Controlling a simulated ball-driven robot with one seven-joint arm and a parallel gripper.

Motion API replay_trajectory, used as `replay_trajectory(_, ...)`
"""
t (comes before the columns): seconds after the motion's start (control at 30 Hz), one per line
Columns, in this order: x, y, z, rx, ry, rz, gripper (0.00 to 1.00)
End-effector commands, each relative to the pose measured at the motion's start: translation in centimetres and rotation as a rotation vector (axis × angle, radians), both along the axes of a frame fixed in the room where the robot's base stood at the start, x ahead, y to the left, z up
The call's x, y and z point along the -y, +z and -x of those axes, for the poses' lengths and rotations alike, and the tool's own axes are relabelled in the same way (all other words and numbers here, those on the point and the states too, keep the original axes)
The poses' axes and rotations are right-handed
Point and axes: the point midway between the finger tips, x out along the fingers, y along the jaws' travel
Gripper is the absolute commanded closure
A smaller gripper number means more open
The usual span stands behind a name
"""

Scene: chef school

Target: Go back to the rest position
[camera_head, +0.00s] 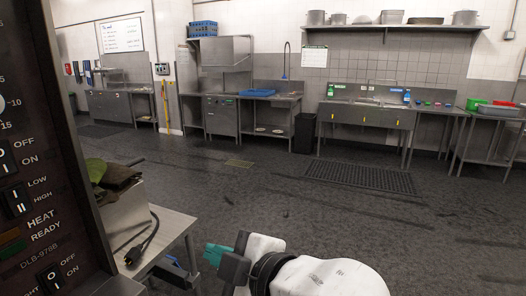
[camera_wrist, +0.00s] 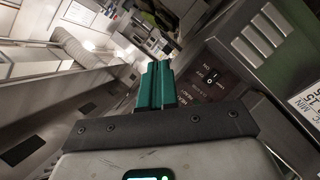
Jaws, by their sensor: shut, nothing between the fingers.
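My gripper (camera_head: 216,254) shows at the bottom middle of the head view, at the end of my white arm. Its teal fingers point left, over the floor and to the right of a small steel table (camera_head: 178,228). In the wrist view the teal fingers (camera_wrist: 155,84) are together with nothing between them. A dark appliance panel (camera_wrist: 214,82) with a switch shows just right of the fingers in the wrist view, apparently close by. The wrist view is strongly tilted.
The dark control panel (camera_head: 30,150) fills the left edge of the head view. A black plug and cord (camera_head: 143,243) lie on the steel table. Open floor (camera_head: 300,215) with a black mat (camera_head: 360,177) stretches ahead to steel sinks (camera_head: 365,118) along the back wall.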

Motion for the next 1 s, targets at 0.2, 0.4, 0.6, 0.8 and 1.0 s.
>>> replay_trajectory(0.2, 9.4, -12.5, 1.2, -0.410, -0.310, -0.051, 1.00)
replay_trajectory(0.4, 17.7, -22.5, 6.1, -0.743, -0.619, -0.092, 1.00)
replay_trajectory(0.6, 25.5, -30.5, 14.3, -1.037, -0.965, -0.120, 1.00)
replay_trajectory(0.8, 31.5, -35.3, 23.4, -1.249, -1.296, -0.131, 1.00)
replay_trajectory(1.0, 34.1, -36.9, 28.5, -1.337, -1.476, -0.129, 1.00)
